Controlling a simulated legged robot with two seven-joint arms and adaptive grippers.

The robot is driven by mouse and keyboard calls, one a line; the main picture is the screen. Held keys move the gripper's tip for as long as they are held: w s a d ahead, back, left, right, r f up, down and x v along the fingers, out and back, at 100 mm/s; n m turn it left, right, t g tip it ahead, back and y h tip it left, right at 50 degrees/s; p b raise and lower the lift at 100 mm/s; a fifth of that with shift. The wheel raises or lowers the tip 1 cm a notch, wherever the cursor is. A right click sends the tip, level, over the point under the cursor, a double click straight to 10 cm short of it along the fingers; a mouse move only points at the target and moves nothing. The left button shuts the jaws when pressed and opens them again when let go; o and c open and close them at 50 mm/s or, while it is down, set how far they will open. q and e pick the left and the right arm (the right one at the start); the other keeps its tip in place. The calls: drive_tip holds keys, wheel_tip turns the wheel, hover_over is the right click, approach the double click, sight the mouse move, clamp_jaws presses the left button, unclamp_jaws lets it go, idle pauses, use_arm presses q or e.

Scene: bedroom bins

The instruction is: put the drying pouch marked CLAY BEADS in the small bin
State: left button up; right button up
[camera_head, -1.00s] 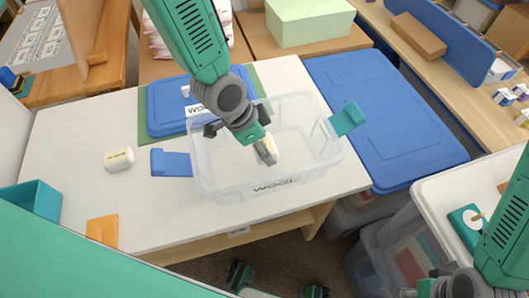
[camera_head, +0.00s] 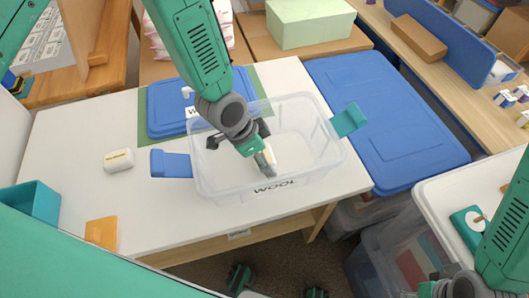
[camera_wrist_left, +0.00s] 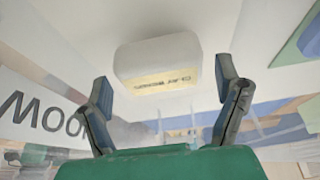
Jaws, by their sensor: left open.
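My left gripper (camera_head: 262,162) reaches down into the clear bin (camera_head: 225,190) and is open. A white pouch (camera_head: 270,157) shows at its fingers inside the bin, partly hidden by them. In the left wrist view, a white pouch (camera_wrist_left: 155,55) with a tan label lies just beyond the spread fingers (camera_wrist_left: 165,100); its text is blurred and looks like CLAY. The bin has a WOOL label in front and blue side handles. My right gripper (camera_head: 445,288) is only partly in view at the bottom right, its fingers unclear.
Another white pouch (camera_head: 118,160) with a tan label lies on the table (camera_head: 75,135) left of the bin. A blue lid (camera_head: 170,110) lies behind it. A teal box (camera_head: 35,203) and an orange piece (camera_head: 101,232) are at the left front. A large blue lid (camera_head: 385,120) is at the right.

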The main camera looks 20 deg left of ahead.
use_arm(q)
drive_tip(key=p+v, duration=0.1)
drive_tip(key=v, duration=1.1)
drive_tip(key=shift+p, duration=0.4)
use_arm(e)
drive_tip(key=shift+a+r, duration=0.1)
drive_tip(key=shift+r, duration=0.85)
use_arm(q)
drive_tip(key=shift+w+r, duration=0.1)
